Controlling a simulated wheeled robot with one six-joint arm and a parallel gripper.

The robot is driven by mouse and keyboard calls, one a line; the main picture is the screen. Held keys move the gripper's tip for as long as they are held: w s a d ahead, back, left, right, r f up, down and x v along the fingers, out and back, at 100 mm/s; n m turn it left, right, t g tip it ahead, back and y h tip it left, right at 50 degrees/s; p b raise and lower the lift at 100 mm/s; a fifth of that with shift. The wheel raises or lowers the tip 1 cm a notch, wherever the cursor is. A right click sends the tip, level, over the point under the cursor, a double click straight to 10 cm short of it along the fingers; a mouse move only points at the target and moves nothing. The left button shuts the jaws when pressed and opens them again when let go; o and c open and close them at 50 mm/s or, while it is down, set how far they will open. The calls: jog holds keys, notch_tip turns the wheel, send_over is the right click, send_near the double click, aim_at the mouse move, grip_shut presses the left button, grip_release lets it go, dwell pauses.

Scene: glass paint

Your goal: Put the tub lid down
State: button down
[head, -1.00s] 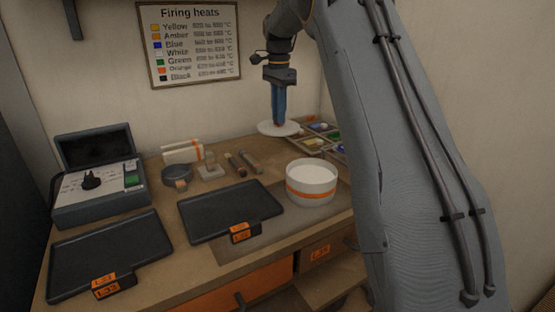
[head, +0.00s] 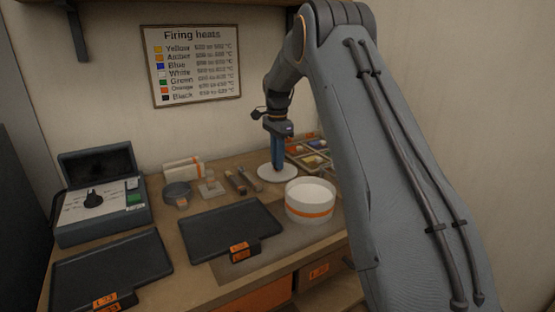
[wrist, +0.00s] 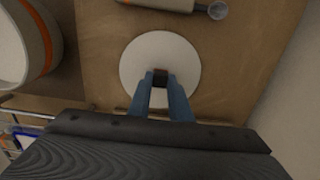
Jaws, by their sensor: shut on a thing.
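The tub lid is a white disc (head: 268,173) with a dark knob (wrist: 160,77) at its middle. My gripper (head: 277,170) points down and is shut on the knob. In the wrist view the blue fingers of my gripper (wrist: 160,82) sit on both sides of the knob. The lid is level, low over the worktop behind the tub; I cannot tell whether it touches the wood. The white tub (head: 310,203) with an orange band stands to the front right, open at the top. It also shows at the left of the wrist view (wrist: 28,45).
A sectioned paint tray (head: 312,160) lies right of the lid, partly behind my arm. Small tools (head: 242,181) lie to its left. Two black trays (head: 230,230) (head: 110,270) and a control box (head: 100,205) fill the front and left. The wall is close behind.

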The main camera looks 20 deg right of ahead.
jog(key=shift+f, duration=0.1)
jog(key=c, duration=1.6)
grip_release()
notch_tip(320, 180, up, 12)
jog(key=shift+r+b, duration=0.15)
jog(key=shift+b, duration=1.05)
